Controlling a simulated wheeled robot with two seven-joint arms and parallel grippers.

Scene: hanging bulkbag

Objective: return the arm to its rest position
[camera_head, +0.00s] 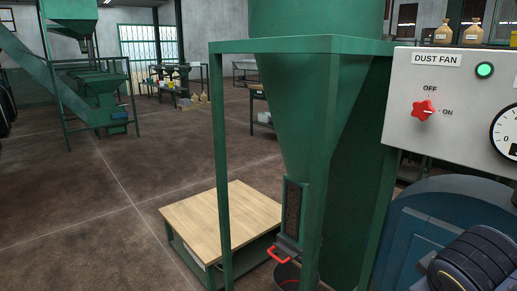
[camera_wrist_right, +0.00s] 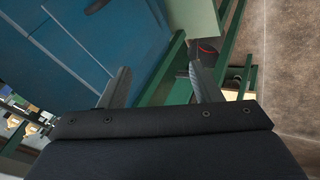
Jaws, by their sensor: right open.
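My right gripper (camera_wrist_right: 159,70) shows in the right wrist view with its two fingers spread apart and nothing between them. A blue surface lies beyond the left finger, and green frame bars lie behind the gap. In the head view the gripper itself does not show. A dark ribbed part of my right arm (camera_head: 474,262) fills the lower right corner, in front of a blue rounded housing (camera_head: 405,232). My left arm and gripper are not in view.
A white dust fan panel (camera_head: 450,75) with a red knob (camera_head: 424,110), lit green lamp (camera_head: 485,70) and gauge stands above my arm. The green hopper (camera_head: 310,100) and its frame stand left of it. A wood-topped table (camera_head: 220,218) is beside it. Floor at left is open.

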